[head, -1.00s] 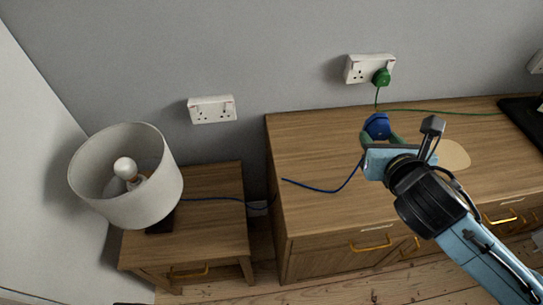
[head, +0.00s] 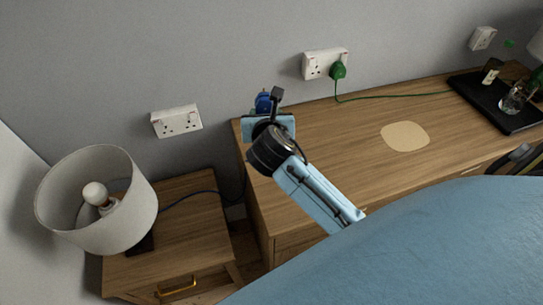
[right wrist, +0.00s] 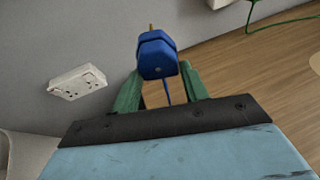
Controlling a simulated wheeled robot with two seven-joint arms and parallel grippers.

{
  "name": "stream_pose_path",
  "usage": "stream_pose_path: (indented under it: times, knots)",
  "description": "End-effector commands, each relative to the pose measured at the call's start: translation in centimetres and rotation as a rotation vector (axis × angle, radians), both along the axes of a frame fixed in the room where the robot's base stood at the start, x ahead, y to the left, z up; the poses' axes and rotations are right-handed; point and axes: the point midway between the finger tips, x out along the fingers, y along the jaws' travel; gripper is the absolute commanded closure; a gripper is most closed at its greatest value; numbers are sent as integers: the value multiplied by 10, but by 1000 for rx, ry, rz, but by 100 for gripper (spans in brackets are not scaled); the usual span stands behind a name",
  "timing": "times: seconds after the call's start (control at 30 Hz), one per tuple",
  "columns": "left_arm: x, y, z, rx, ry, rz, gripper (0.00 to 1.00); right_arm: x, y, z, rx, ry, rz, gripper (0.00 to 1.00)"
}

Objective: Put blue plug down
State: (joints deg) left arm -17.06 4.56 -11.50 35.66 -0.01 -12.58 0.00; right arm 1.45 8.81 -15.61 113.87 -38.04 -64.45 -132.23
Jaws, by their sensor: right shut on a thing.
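My right gripper (head: 264,108) is above the back left corner of the wooden dresser (head: 320,140), close to the wall. It is shut on the blue plug (head: 262,101), which is partly hidden behind the gripper in the head view. In the right wrist view the blue plug (right wrist: 157,52) sits between the green fingers (right wrist: 160,82), with a brass-coloured pin pointing up. Its blue cable (head: 205,191) runs to the lamp (head: 98,205) on the nightstand (head: 185,240). My left gripper is not in view.
An empty double wall socket (head: 177,121) is left of the gripper. Another socket (head: 313,66) holds a green plug (head: 338,70). A beige pad (head: 405,137) lies on bare dresser top. A black tray (head: 500,108) with a glass is at the right. A gap separates nightstand and dresser.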

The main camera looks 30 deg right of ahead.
Motion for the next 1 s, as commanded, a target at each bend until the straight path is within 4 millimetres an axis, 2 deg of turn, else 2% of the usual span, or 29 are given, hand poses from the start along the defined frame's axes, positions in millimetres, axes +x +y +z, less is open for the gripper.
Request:
stream_pose_path:
  times: [0.03, 0.1, 0.3, 0.6, 0.87, 1.0]
  knots:
    - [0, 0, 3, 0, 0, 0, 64, -3, -2, -16, 10, 12, -41, 87]
    - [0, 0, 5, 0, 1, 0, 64, -7, -6, -33, 9, 11, -85, 87]
    - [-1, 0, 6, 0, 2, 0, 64, -17, -9, -66, 4, 5, -148, 87]
    - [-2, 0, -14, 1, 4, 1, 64, -19, -9, -121, 4, 3, -154, 87]
    - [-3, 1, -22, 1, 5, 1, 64, -19, -10, -142, 2, 1, -154, 87]
    - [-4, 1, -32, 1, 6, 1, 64, -19, -9, -163, 2, 2, -154, 87]
